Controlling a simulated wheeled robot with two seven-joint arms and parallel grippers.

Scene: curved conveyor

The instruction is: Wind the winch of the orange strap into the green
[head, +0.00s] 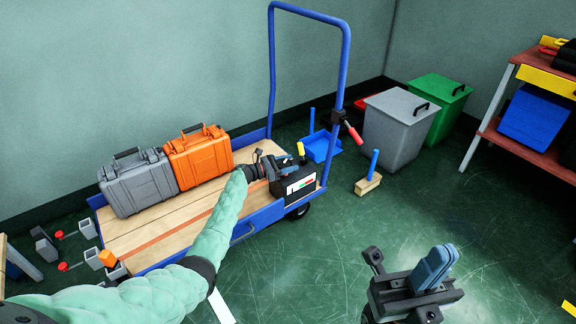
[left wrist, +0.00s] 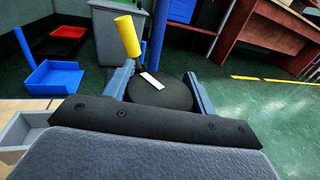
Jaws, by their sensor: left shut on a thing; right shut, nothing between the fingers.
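The cart's winch is a black box (head: 290,187) at the right end of the deck, with a white strip bearing green and red marks on its front. Its pointer is too small to read. An orange strap (head: 160,243) runs along the deck and passes behind my left arm. My left gripper (head: 286,163) is at the top of the winch, shut on a round black hub (left wrist: 165,97) with a pale mark. A yellow handle (left wrist: 127,36) stands up beside the hub; it also shows in the head view (head: 301,148). My right gripper (head: 434,268) is shut and empty, above the floor.
The blue-framed cart (head: 248,228) carries a grey case (head: 138,185) and an orange case (head: 199,157). A red-gripped crank (head: 354,134) juts from its blue rail. A brush (head: 369,178), grey bin (head: 393,135) and green bin (head: 438,106) stand to the right.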

